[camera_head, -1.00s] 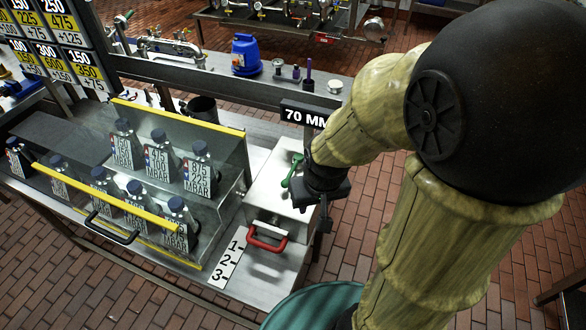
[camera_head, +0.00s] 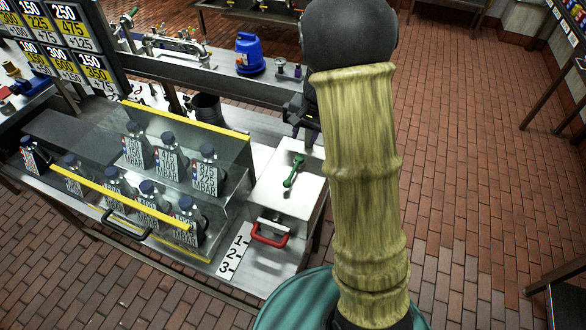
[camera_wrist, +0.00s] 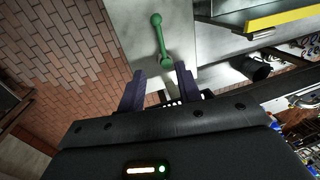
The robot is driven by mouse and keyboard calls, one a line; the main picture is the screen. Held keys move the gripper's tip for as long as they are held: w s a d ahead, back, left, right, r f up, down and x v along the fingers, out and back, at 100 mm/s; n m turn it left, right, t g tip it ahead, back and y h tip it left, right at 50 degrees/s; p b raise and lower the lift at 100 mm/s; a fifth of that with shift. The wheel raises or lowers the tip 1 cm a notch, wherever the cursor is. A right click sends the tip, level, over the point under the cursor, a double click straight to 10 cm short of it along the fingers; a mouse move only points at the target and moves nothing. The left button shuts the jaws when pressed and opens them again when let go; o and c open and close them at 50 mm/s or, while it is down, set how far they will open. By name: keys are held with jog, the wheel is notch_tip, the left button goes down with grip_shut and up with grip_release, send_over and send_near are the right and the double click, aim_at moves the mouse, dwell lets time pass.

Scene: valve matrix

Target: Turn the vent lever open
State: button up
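The vent lever is a green lever (camera_head: 293,171) on top of a steel box (camera_head: 270,190). In the head view it slants from upper right to lower left. The lever also shows in the wrist view (camera_wrist: 160,40), beyond my fingertips and apart from them. My gripper (camera_wrist: 160,78) is open, with a gap between its two purple fingers and nothing held. In the head view my gripper (camera_head: 303,122) is at the box's far end, behind the lever, partly hidden by my arm.
A red handle (camera_head: 269,238) is on the box's front, beside a 1-2-3 label (camera_head: 234,254). A clear cover with yellow edges (camera_head: 188,118) and several labelled bottles (camera_head: 135,148) stand to the left. A blue jug (camera_head: 249,54) stands behind. Brick floor is free at right.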

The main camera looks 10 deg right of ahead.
aim_at(292, 174)
jog(key=shift+f, duration=0.1)
jog(key=a+f, duration=0.1)
jog(key=f, duration=0.4)
jog(key=w+a+f+p, duration=0.1)
jog(key=f, duration=0.5)
jog(key=w+f+p, duration=0.1)
jog(key=f, duration=0.5)
jog(key=shift+a, duration=0.4)
grip_shut()
